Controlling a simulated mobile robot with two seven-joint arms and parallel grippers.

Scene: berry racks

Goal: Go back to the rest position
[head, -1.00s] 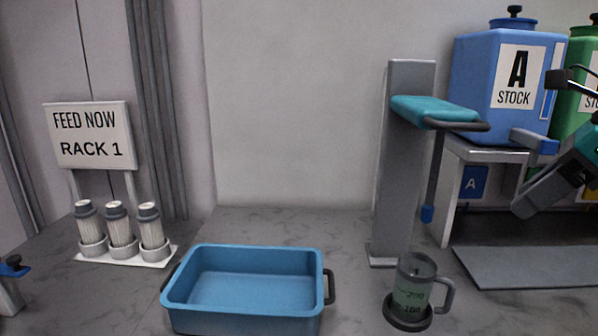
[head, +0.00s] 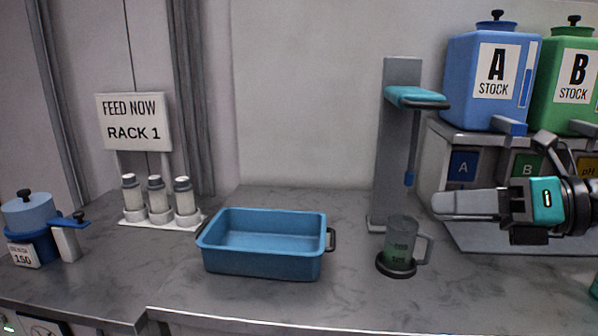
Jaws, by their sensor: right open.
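My right gripper (head: 462,204) comes in from the right in the head view. It is open and empty, over the grey mat in front of the stock tanks. Its fingers point left and overlap in this view. A clear measuring cup (head: 402,236) with green liquid stands upright on a dark round base, left of and below the gripper and apart from it. My left gripper is not in view.
A blue tray (head: 262,265) sits empty mid-counter. The rack 1 sign (head: 133,122) stands behind several capped tubes. A grey post (head: 398,150) with a teal arm rises behind the cup. Blue tank A (head: 470,70) and green tank B (head: 545,100) stand on a shelf. A blue pot (head: 30,215) is far left.

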